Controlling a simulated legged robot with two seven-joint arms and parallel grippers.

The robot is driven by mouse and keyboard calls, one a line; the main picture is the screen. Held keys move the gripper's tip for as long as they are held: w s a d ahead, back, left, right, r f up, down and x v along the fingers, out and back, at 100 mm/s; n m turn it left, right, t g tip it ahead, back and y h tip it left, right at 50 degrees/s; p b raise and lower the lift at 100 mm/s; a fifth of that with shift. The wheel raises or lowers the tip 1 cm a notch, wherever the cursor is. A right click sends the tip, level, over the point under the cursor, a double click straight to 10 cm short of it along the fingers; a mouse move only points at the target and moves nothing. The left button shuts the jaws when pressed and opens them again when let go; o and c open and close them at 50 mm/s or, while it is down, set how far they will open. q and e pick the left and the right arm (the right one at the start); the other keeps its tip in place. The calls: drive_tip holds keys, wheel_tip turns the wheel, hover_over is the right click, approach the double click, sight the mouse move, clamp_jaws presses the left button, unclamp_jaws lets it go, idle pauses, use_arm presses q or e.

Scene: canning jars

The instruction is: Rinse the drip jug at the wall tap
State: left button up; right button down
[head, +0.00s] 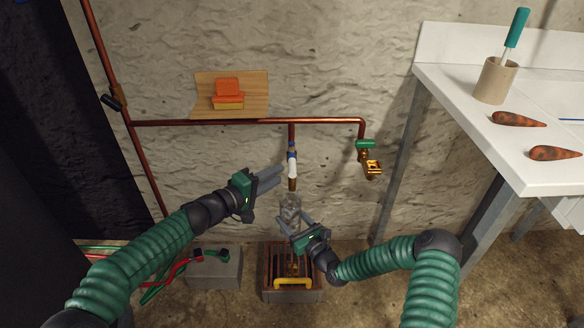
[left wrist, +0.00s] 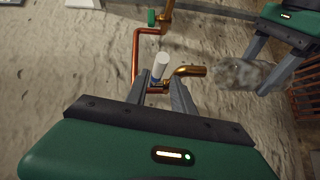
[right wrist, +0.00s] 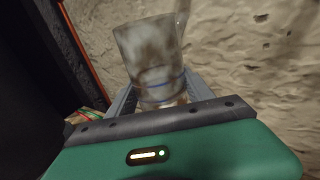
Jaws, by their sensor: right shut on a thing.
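The clear drip jug (head: 291,212) has cloudy brownish smears, and blue lines show on it in the right wrist view (right wrist: 150,62). My right gripper (head: 294,226) is shut on it and holds it just below the brass spout (head: 292,184) of the wall tap. The tap has a white and blue lever (head: 292,163). In the left wrist view the lever (left wrist: 161,62) stands up just beyond my left fingertips, with the brass spout (left wrist: 190,71) pointing towards the jug (left wrist: 243,75). My left gripper (head: 274,178) is open beside the tap, to its left. I cannot tell whether water runs.
A slatted drain box (head: 268,272) with a yellow handle (head: 293,283) stands below. A second tap (head: 367,158) with a green handle is to the right. A grey block (head: 215,272) and hoses lie left. A white bench (head: 470,105) with carrots stands right.

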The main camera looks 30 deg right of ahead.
sight(292, 168)
use_arm(q)
drive_tip(key=x, duration=0.6)
drive_tip(key=shift+w+d+f, duration=0.2)
drive_tip(key=shift+d, duration=0.5)
drive_tip(key=c, duration=0.6)
clamp_jaws()
